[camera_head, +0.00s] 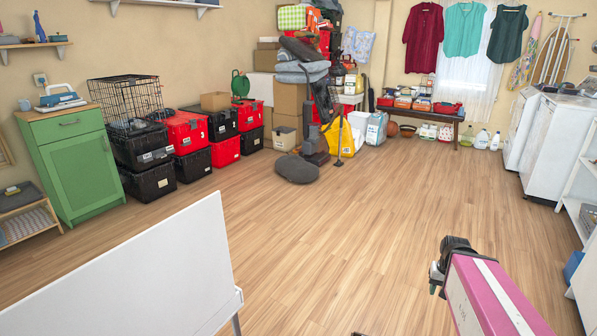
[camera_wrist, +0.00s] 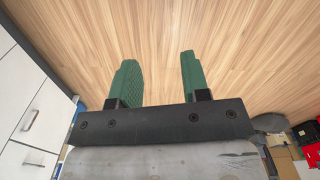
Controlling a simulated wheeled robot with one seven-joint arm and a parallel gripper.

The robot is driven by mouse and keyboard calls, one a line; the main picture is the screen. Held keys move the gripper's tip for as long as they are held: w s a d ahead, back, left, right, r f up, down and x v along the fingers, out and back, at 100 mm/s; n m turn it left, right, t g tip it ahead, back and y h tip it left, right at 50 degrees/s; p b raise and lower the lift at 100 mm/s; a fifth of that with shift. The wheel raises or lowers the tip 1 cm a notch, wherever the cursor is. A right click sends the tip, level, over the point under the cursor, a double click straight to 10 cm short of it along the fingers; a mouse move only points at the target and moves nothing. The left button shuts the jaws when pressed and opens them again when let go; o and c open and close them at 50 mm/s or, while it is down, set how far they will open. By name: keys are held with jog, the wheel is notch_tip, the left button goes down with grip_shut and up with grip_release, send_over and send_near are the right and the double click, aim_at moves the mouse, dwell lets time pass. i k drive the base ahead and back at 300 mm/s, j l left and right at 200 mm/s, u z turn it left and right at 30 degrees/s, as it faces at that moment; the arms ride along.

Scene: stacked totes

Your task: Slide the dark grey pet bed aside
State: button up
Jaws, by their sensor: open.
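The dark grey pet bed (camera_head: 297,169) is a flat, rounded cushion lying on the wooden floor. It is in front of the upright vacuum cleaner (camera_head: 314,142), close to its base; I cannot tell whether they touch. My gripper (camera_head: 436,276) is in the near right of the head view, far from the bed and empty. In the wrist view its two green fingers (camera_wrist: 157,62) stand apart over bare floor. A dark grey shape (camera_wrist: 270,122) at the right of the wrist view is probably the same bed.
Red and black totes (camera_head: 184,132) are stacked left of the bed, with cardboard boxes (camera_head: 291,104) behind. A yellow container (camera_head: 347,139) stands right of the vacuum. A white panel (camera_head: 150,275) fills the near left. White appliances (camera_head: 563,150) line the right. The middle floor is clear.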

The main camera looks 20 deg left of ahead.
aim_at(295, 168)
jog(key=i, duration=0.55)
jog(key=i+l+u, duration=0.15)
jog(key=i, duration=0.35)
jog(key=i+l, duration=0.1)
jog(key=i, duration=0.45)
jog(key=i+j+u, duration=0.25)
jog(key=i+u, duration=0.55)
jog(key=i, duration=0.2)
jog(key=i+u, duration=0.4)
jog(key=i+l+u, duration=0.4)
jog(key=i, duration=0.2)
jog(key=i+j, duration=0.1)
jog(key=i, duration=0.55)
jog(key=i+j, duration=0.15)
jog(key=i, duration=0.45)
jog(key=i+z, duration=0.5)
jog(key=i+j+z, duration=0.1)
jog(key=i+z, duration=0.4)
jog(key=i+j+z, duration=0.25)
jog(key=z, duration=0.25)
jog(key=i+j, duration=0.05)
jog(key=i, duration=0.05)
